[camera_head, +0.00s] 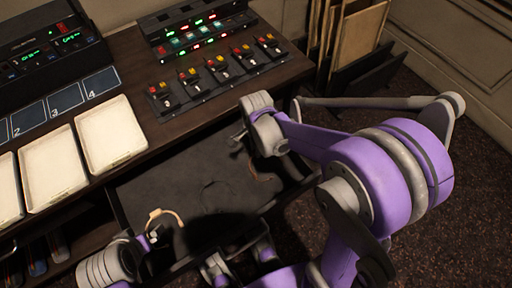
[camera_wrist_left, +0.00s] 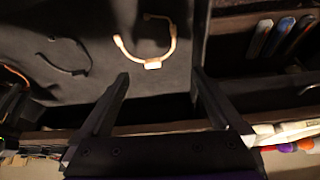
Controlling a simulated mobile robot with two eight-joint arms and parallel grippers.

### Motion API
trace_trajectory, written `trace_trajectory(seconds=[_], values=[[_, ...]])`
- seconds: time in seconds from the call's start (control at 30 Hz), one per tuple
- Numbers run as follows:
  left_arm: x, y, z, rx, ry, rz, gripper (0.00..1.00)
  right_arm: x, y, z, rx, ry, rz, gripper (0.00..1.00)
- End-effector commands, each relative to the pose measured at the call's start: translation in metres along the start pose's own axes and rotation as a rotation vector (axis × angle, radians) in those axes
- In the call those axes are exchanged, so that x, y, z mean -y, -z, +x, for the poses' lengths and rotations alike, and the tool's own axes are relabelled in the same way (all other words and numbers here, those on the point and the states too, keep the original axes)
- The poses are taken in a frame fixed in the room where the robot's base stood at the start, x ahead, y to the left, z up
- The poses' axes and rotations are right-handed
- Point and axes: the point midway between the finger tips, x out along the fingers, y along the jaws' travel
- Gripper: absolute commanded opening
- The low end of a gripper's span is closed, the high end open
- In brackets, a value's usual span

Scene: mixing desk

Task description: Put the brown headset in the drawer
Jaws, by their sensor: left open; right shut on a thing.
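The open drawer (camera_head: 135,190) has a dark lining and sits below the desk. A thin brown band, seemingly the brown headset (camera_head: 256,168), shows at the drawer's right side. Its orange-brown arc also shows at the left edge of the left wrist view (camera_wrist_left: 14,73). My right gripper (camera_head: 266,176) is dark and partly hidden by my arm; it is shut at that band. My left gripper (camera_wrist_left: 160,85) is open and empty over the drawer's front part. A tan headset (camera_wrist_left: 152,64) lies beyond its fingers, and a black headset (camera_wrist_left: 68,70) lies to the left.
Mixing panels (camera_head: 222,77) and white trays (camera_head: 112,135) stand on the desk. A compartment with several coloured tools (camera_wrist_left: 262,35) lies beside the drawer. Boards in a rack (camera_head: 355,45) stand behind the desk at the right.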

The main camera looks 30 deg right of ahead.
Motion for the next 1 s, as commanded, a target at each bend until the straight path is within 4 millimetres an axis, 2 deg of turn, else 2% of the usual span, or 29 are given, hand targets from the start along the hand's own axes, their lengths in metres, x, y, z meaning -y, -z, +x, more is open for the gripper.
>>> trace_trajectory(seconds=[0.63, 1.0], values=[[0.0000, -0.0005, 0.0011, 0.000, 0.000, 0.000, 1.00, 0.0000, 0.0000, 0.0006, 0.000, 0.000, 0.000, 0.00], [0.0000, -0.0038, 0.0080, 0.003, 0.000, 0.000, 1.00, 0.0000, 0.0000, 0.0094, 0.000, 0.000, 0.000, 0.00]])
